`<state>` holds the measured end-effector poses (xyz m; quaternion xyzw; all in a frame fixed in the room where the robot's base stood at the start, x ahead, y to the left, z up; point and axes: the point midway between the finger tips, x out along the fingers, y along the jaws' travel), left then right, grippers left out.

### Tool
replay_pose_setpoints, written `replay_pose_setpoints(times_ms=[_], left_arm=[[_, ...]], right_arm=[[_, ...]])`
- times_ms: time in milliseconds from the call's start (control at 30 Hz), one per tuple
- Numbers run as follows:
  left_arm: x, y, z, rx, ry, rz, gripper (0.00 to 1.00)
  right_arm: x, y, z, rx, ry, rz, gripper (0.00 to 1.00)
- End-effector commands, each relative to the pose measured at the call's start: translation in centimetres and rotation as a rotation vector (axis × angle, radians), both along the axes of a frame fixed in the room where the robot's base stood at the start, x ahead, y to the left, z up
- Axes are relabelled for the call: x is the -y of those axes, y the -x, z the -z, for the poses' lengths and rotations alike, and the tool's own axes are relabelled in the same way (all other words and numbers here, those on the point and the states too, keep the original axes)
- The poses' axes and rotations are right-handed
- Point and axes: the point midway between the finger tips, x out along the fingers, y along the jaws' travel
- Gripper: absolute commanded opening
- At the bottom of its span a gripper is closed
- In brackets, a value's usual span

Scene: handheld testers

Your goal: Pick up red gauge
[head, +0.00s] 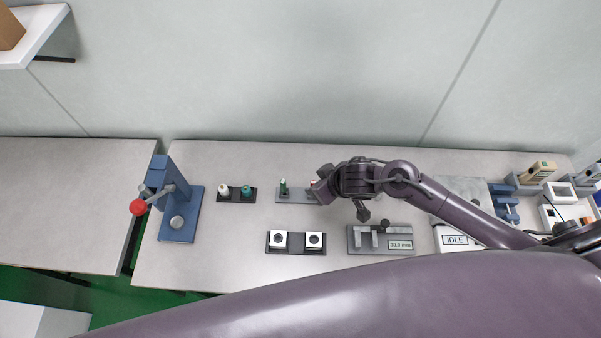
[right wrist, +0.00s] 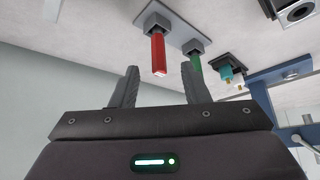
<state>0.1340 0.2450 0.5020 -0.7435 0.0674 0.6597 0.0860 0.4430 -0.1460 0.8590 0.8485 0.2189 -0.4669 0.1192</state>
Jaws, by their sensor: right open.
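The red gauge (right wrist: 158,52) is a red rod standing in a grey socket block in the right wrist view, which looks upside down. In the head view only a sliver of red (head: 312,183) shows beside my right gripper (head: 319,189), which hides the rest. My right gripper is open; its two fingers (right wrist: 159,82) spread to either side of the red gauge's free end, with nothing held. I cannot tell how far the fingertips are from it. The green gauge (head: 283,187) stands in the other socket of the same grey holder (head: 297,197), close to one finger. My left gripper is not in view.
A blue press (head: 180,205) with a red knob is farther left. A block with two white squares (head: 296,243) and a gauge stand reading 20.0 mm (head: 381,239) lie in front.

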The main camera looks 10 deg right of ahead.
Motion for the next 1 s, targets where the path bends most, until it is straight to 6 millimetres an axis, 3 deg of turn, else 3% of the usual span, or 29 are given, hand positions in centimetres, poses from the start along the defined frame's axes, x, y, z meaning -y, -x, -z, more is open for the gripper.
replay_pose_setpoints(times_ms=[133,300,433,633,833,1000], left_arm=[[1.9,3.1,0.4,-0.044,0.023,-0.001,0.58],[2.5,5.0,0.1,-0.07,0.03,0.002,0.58],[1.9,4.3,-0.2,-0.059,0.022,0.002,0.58],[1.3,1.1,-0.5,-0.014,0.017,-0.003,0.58],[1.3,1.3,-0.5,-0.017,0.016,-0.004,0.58],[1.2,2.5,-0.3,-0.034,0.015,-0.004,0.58]], right_arm=[[-0.5,-0.9,1.4,0.0,-0.002,0.0,0.42],[-0.9,-1.9,2.9,0.0,-0.001,-0.001,0.42],[-1.2,-2.9,4.5,0.002,-0.001,0.0,0.42],[-1.6,-3.5,5.8,0.003,-0.001,-0.002,0.42],[-1.6,-3.5,5.9,0.003,0.0,-0.003,0.42],[-1.6,-3.5,5.9,0.002,0.0,-0.002,0.21]])
